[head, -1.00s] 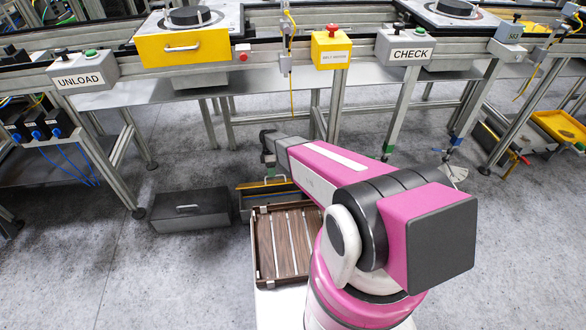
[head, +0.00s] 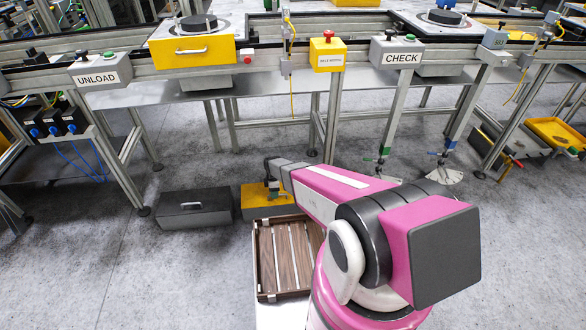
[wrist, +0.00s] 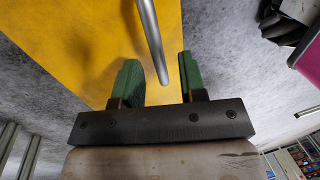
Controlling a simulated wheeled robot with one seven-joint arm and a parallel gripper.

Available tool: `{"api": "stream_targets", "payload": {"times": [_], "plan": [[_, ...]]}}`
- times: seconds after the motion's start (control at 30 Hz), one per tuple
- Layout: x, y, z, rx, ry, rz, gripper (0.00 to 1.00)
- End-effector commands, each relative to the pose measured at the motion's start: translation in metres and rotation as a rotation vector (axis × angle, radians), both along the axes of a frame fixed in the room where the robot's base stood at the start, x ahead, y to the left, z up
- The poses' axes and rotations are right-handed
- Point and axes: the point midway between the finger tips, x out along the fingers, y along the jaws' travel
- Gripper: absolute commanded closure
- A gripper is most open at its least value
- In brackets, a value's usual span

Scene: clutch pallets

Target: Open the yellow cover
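The yellow cover (head: 254,203) is on the low box on the floor, right of a grey box. In the wrist view the yellow cover (wrist: 85,35) is a broad flat face with a metal bar handle (wrist: 149,38). My gripper (head: 272,183) is at the cover in the head view, its fingertips hard to make out there. In the wrist view my gripper (wrist: 163,80) has two green fingers apart, with the handle's end between them and gaps visible. I cannot tell how far the cover is tilted.
A grey box (head: 190,220) with a handle stands close left of the yellow one. A brown slatted tray (head: 262,288) lies in front. The conveyor bench (head: 140,88) stands behind, with a yellow drawer front (head: 190,58).

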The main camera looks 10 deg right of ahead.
Motion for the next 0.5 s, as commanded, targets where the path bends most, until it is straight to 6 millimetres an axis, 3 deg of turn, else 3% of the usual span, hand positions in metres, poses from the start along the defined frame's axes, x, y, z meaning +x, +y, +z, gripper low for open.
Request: {"api": "stream_targets", "payload": {"times": [0.5], "plan": [[0.013,0.0,0.069,0.0,-0.002,-0.001,0.62]]}}
